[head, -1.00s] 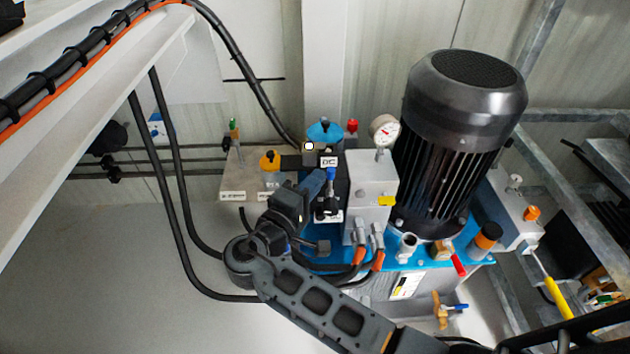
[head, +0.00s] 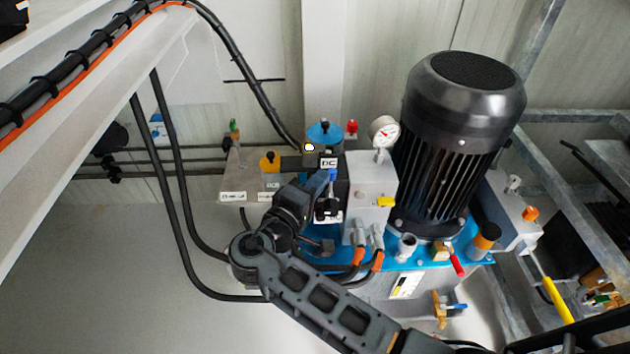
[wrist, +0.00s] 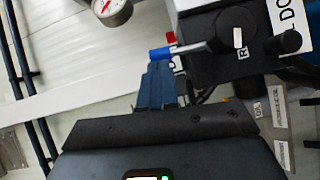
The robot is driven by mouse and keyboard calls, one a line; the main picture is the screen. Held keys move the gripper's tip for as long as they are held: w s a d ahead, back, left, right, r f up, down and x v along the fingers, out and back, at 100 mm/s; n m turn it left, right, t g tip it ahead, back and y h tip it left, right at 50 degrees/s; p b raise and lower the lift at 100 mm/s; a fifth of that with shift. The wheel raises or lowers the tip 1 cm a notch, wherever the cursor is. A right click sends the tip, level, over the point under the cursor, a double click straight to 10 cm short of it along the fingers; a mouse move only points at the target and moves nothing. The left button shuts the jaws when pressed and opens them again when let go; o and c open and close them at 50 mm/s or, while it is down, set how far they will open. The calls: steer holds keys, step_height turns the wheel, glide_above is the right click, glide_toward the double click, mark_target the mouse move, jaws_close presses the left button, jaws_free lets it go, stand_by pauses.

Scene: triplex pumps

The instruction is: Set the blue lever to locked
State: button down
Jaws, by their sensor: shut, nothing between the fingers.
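The blue lever (wrist: 163,53) shows in the wrist view as a blue tip on a metal rod, which runs right to a black knob (wrist: 235,30) on a dark block. In the head view the lever (head: 333,175) is a small blue piece below a white label. My gripper (wrist: 158,70) is shut and empty; its fingertips are right at the blue tip, and I cannot tell whether they touch it. In the head view my gripper (head: 318,182) is just left of the lever. The wording of any locked mark is not readable.
A grey block (head: 370,185) with a pressure gauge (head: 384,131) and a large black motor (head: 460,140) stand right of the lever. A separate blue-handled brass valve (head: 441,309) sits low right. Open floor lies at lower left.

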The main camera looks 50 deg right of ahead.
mark_target(334, 180)
steer(key=shift+s+d+r+m+y+p, duration=0.3)
steer(key=shift+s+d+m+y+p, duration=0.3)
steer(key=shift+m+p, duration=0.25)
steer(key=shift+s+d+m+t+y+p, duration=0.35)
steer(key=shift+s+d+m+y, duration=0.3)
steer(key=shift+m, duration=0.3)
steer(key=shift+a, duration=0.1)
steer(key=shift+w, duration=0.15)
